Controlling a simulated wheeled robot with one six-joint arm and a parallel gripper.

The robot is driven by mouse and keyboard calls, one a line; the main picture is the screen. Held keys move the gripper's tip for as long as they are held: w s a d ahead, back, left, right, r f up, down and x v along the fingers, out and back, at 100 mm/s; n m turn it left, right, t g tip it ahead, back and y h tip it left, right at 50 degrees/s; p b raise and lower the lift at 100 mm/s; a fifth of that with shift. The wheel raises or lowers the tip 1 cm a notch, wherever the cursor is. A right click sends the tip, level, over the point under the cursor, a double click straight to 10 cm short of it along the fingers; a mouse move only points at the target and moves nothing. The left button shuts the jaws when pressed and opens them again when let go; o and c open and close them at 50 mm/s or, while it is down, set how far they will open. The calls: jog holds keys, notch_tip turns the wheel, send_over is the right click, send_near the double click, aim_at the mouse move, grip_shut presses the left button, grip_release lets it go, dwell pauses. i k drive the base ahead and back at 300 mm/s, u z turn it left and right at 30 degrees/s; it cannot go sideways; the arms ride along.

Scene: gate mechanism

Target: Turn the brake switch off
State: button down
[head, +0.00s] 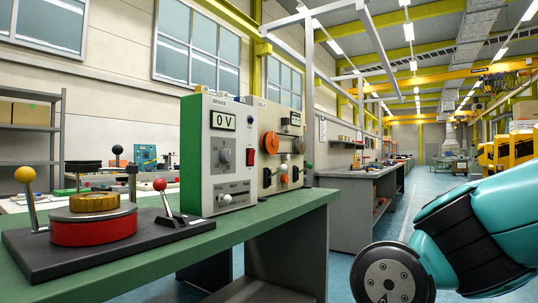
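The brake unit (231,182) is an upright box with a green side and a pale front, standing on the green workbench (300,208). Its small label appears to read "BRAKE", and its display (223,120) shows "0 V". A red switch (250,146) is at the right of its front; whether it is set on or off is too small to tell. My teal and black arm is at the lower right, apart from the bench. My gripper is not in view.
A second box (267,119) with an orange knob stands behind the brake unit. A dark base (130,258) with a red and brass turntable (94,225) and two ball-topped levers is at the bench's front left. Open floor (435,183) lies right of the bench.

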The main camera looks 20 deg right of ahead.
aim_at(251, 152)
jog(key=k, duration=0.4)
jog(key=z, duration=0.55)
jog(key=i, duration=1.25)
jog(key=u, duration=0.6)
